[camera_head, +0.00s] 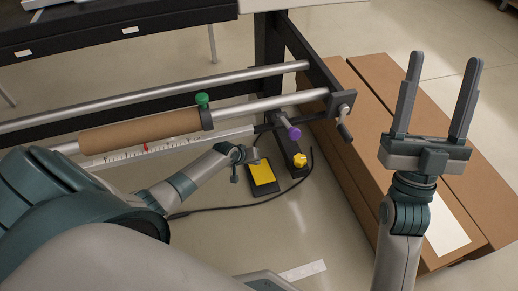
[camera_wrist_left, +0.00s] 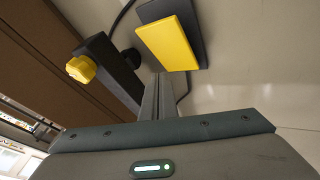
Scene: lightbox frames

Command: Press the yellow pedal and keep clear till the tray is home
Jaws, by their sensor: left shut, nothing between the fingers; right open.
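The yellow pedal (camera_head: 264,173) sits on a dark base on the floor, below the roller frame. It also shows in the left wrist view (camera_wrist_left: 168,42), at the top centre. My left gripper (camera_head: 256,154) is shut and empty, at the pedal's far edge in the head view. Its closed fingers (camera_wrist_left: 160,80) point toward the pedal's edge in the wrist view; I cannot tell whether they touch it. My right gripper (camera_head: 443,95) is open and empty, raised over the cardboard boxes at the right. I cannot make out a tray for certain.
A yellow knob (camera_head: 300,160) on a dark bar stands beside the pedal, with a purple knob (camera_head: 294,133) above. The frame's rails (camera_head: 240,105) carry a brown roll (camera_head: 140,131) and a green knob (camera_head: 202,100). A black cable (camera_head: 235,207) crosses the floor. Flat cardboard boxes (camera_head: 365,190) lie right.

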